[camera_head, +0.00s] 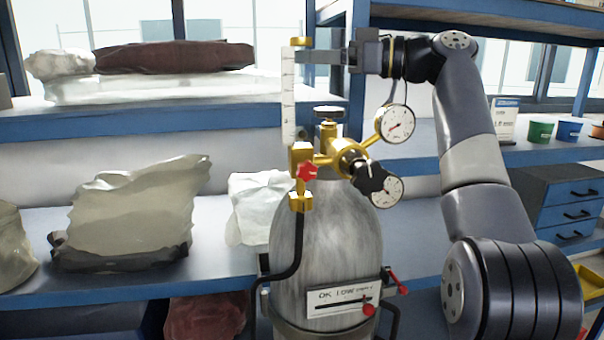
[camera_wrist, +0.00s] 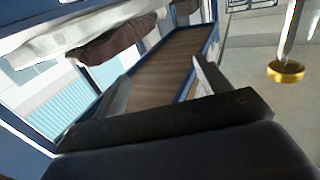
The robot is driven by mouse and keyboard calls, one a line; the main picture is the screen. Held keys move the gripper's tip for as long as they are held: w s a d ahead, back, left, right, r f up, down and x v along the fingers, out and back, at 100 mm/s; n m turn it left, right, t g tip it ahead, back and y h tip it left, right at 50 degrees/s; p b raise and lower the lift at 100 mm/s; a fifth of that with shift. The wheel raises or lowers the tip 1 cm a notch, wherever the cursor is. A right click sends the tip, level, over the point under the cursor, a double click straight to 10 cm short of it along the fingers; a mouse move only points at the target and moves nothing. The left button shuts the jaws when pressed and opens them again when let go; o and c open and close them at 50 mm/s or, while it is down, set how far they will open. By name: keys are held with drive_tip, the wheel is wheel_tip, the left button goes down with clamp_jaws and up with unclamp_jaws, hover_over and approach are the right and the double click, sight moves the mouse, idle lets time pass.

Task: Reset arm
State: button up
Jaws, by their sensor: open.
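My gripper (camera_head: 318,57) is at the upper middle of the head view, pointing left, level with the top of the clear flow tube (camera_head: 289,100) on the gas cylinder (camera_head: 325,250). In the wrist view its two fingers (camera_wrist: 162,85) are spread apart with nothing between them. A gold fitting and part of the clear tube (camera_wrist: 286,71) show to the right of the fingers, apart from them. The tips are partly hidden behind the tube in the head view. My arm rises on the right and bends left at the top.
Gold valves with a red knob (camera_head: 307,172), a black knob and two gauges (camera_head: 397,123) sit under my gripper. Blue shelves (camera_head: 150,122) at left hold wrapped bags (camera_head: 130,215) and a dark red roll (camera_head: 175,57). Green and blue cups (camera_head: 540,132) stand at right.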

sight(320, 108)
drive_tip(key=shift+w+d+f+b, duration=0.1)
drive_tip(key=shift+f+b, duration=0.5)
drive_tip(key=shift+f, duration=1.4)
drive_tip(key=shift+w+d+f+b, duration=0.1)
drive_tip(key=shift+f+b, duration=0.5)
drive_tip(key=shift+f, duration=1.35)
